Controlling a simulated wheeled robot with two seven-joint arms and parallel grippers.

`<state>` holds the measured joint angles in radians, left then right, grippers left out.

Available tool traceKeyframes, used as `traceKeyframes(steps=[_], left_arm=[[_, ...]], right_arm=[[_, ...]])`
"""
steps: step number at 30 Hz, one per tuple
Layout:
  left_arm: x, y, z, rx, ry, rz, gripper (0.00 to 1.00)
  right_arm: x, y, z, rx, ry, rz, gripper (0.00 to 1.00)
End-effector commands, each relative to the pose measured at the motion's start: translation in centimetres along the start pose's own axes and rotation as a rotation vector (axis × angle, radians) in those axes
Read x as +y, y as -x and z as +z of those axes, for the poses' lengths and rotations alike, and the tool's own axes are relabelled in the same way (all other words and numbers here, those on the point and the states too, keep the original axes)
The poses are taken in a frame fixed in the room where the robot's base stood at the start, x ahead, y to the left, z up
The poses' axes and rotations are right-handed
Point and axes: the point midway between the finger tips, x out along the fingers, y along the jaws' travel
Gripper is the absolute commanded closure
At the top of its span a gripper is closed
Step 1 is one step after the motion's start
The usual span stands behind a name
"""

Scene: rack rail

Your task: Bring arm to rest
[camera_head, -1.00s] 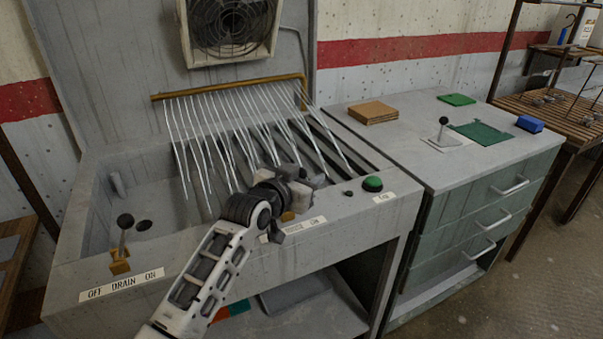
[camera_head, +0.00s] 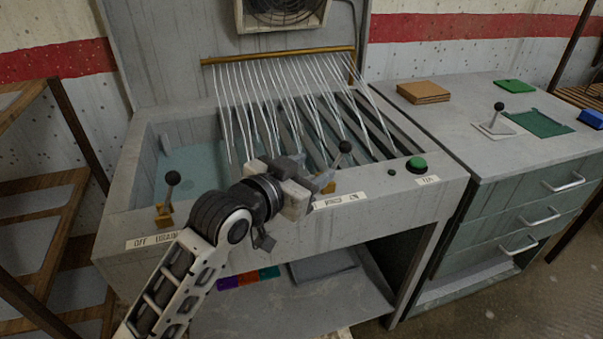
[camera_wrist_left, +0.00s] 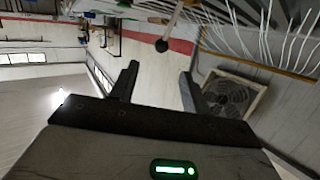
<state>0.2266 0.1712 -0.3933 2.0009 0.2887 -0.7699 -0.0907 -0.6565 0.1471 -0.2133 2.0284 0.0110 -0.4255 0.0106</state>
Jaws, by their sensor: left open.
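My left arm comes in from the lower left in the head view. My left gripper (camera_head: 294,190) is in front of the sink unit, just left of the black-knobbed rinse lever (camera_head: 343,148). In the left wrist view my left gripper (camera_wrist_left: 160,85) shows two dark fingers spread apart with nothing between them. A lever with a round knob (camera_wrist_left: 162,46) shows beyond the fingers there, apart from them. My right gripper is not in view.
Water streams fall from a brass pipe (camera_head: 280,56) over the rack in the sink (camera_head: 118,190). A drain lever (camera_head: 172,180) stands at left and a green button (camera_head: 416,164) at right. A drawer cabinet (camera_head: 450,120) stands right. A wooden shelf (camera_head: 30,190) is at left.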

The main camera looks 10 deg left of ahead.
Motion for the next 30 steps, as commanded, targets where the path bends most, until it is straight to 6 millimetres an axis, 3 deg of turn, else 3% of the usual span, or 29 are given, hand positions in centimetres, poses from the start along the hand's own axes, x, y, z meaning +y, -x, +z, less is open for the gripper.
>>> traceKeyframes(steps=[6, 21, 23, 25, 30], left_arm=[[0.0, 2.0, 0.0, 0.0, 0.001, 0.0, 0.53], [0.0, 2.2, 0.5, -0.006, 0.006, -0.002, 0.53], [0.1, 2.4, 1.8, -0.023, 0.021, -0.009, 0.53], [0.3, 2.9, 4.6, -0.058, 0.054, -0.026, 0.53], [1.4, 6.7, 15.0, -0.192, 0.151, -0.1, 0.53]], right_arm=[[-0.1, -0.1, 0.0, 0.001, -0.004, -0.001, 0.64], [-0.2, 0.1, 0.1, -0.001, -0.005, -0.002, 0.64], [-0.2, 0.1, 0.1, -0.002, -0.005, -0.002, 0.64], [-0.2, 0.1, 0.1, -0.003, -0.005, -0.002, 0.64], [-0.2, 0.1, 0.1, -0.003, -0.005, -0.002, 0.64]])
